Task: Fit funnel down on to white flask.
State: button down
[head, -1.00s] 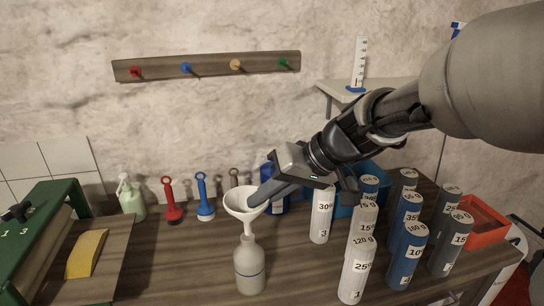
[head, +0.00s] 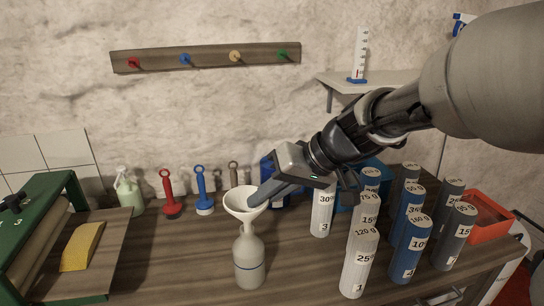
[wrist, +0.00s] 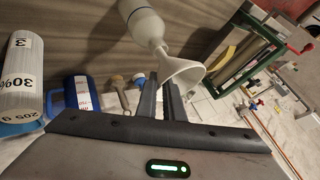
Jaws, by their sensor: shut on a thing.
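The white funnel (head: 243,203) is upright in the head view, its spout at the mouth of the white flask (head: 249,262). The flask stands upright on the wooden bench with a thin dark band around it. My gripper (head: 256,198) comes in from the right and is shut on the funnel's rim. In the wrist view the funnel (wrist: 185,72) is at the tips of my gripper (wrist: 162,84), with the flask (wrist: 143,22) beyond it. The spout's end is hidden, so I cannot tell how deep it sits in the neck.
Several white, blue and grey labelled cylinders (head: 409,248) stand to the right, near a red bin (head: 487,222). Red (head: 171,207) and blue (head: 204,203) tools and a green pump bottle (head: 130,193) stand behind left.

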jog(key=shift+f+b, duration=1.05)
jog(key=c, duration=1.8)
grip_release()
jog(key=shift+r, duration=0.1)
jog(key=p+v, duration=0.3)
jog(key=v, duration=1.4)
jog(key=shift+d, duration=0.15)
jog(key=shift+s, duration=0.15)
jog(key=s+d+f+m+t+h, duration=0.3)
jog(key=s+d+f+m+h, duration=0.25)
jog(key=s+f+h, duration=0.4)
notch_tip(320, 180, up, 15)
jog(key=s+y+p, duration=0.1)
jog(key=p, duration=1.4)
jog(key=shift+s+n, duration=0.4)
jog(key=shift+n, duration=0.05)
